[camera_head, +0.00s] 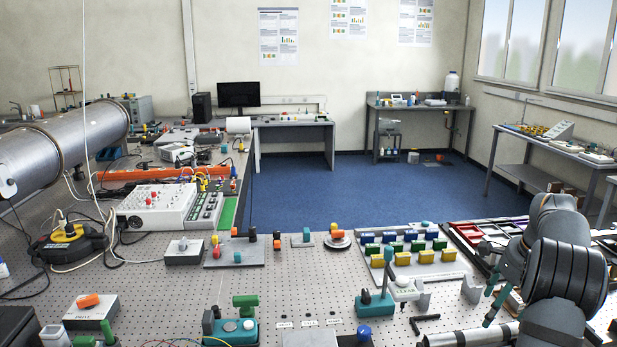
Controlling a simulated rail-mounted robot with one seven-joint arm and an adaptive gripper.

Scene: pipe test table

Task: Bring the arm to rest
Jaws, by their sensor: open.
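My arm (565,275) is folded at the right edge of the view, above the right side of the perforated table (300,285). Two thin dark fingers with teal tips show at its left side; they look like my gripper (492,299). They are apart, with nothing seen between them, and point down and left. The arm's links hide part of the gripper and the table behind them. I cannot tell how high the fingertips are above the table.
Rows of coloured blocks (411,248) stand left of the arm. A large pipe (60,150) is far left.

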